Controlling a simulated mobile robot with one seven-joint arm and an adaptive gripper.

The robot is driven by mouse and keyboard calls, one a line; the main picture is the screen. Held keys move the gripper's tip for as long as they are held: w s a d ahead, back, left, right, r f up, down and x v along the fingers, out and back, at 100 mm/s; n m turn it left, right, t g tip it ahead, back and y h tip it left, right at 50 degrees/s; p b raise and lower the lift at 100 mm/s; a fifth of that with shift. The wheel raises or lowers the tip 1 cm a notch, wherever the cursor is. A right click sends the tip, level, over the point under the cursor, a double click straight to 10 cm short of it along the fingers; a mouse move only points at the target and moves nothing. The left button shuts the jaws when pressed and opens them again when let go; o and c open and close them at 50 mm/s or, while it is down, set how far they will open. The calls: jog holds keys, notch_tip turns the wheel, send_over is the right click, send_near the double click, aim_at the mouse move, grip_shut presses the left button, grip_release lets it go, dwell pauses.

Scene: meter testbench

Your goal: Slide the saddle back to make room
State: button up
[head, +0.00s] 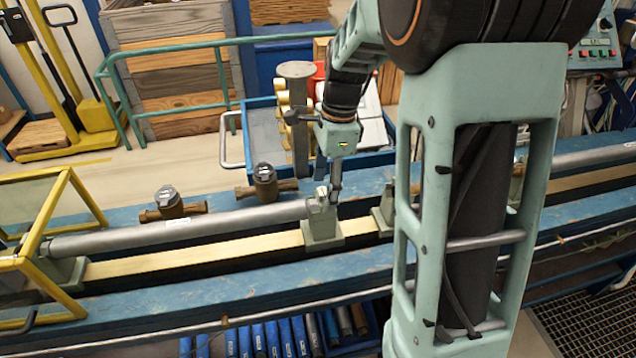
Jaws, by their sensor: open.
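A grey-green saddle (322,232) sits on the pale rail of the blue test bench, at the right end of a long grey pipe (190,228). My gripper (329,190) points down at the top of this saddle with its fingers apart. The fingers overlap the saddle's top in the picture; I cannot tell whether they touch it. A second grey-green saddle (383,218) stands a little to the right on the same rail, partly hidden by my arm. A gap of bare rail (357,227) lies between the two saddles.
Two brass meters (172,205) (265,184) stand on the bench behind the pipe. A blue trolley (262,112) with brass parts is behind the bench. A yellow frame (35,250) encloses the left end. Another pipe (590,157) runs at right.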

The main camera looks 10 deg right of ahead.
aim_at(319, 219)
jog(key=shift+d, duration=0.1)
jog(key=f, duration=0.3)
jog(key=a+f, duration=0.1)
jog(key=f, duration=0.6)
jog(key=shift+a+f, duration=0.15)
jog(key=shift+f, duration=0.2)
grip_shut()
dwell(0.3)
